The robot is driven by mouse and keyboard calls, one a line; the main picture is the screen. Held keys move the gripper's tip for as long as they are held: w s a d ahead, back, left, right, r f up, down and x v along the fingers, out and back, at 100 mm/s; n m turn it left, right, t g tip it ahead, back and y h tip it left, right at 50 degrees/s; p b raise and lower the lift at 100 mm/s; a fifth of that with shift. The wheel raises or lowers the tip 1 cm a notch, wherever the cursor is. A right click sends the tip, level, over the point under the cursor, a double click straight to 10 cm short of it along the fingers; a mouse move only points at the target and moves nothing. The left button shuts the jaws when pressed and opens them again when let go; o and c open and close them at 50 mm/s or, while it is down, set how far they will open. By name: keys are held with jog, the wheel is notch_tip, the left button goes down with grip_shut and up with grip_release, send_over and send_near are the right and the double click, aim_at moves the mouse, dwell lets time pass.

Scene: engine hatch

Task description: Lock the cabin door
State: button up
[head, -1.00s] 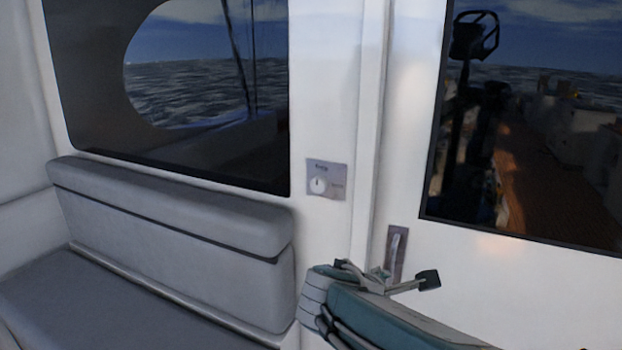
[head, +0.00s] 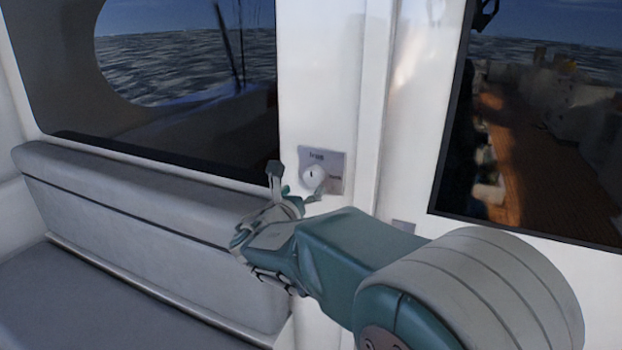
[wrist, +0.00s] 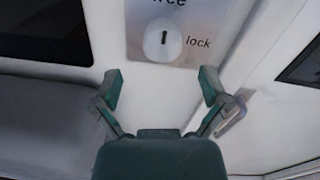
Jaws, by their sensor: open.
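The lock plate (head: 335,160) is a small grey square on the white post left of the door. It has a round white knob (head: 312,175) with a dark slot standing upright. In the wrist view the knob (wrist: 163,40) is just beyond my fingertips, with "lock" printed to its right and partly cut-off lettering above it. My gripper (head: 296,184) is open and empty, in front of the plate at its lower left. In the wrist view its two fingers (wrist: 160,86) are spread wide, below the knob and apart from it. The white door (head: 408,170) is on the right.
A grey padded bench (head: 150,200) runs along the left under a dark window (head: 190,110). The door has a dark window (head: 540,140). The door handle plate (head: 403,227) is mostly hidden behind my arm.

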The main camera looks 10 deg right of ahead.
aim_at(311, 180)
jog(key=x, duration=0.5)
jog(key=shift+w+d, duration=0.1)
jog(key=shift+d, duration=0.1)
jog(key=shift+c, duration=0.3)
jog(key=shift+a, duration=0.1)
jog(key=c, duration=1.1)
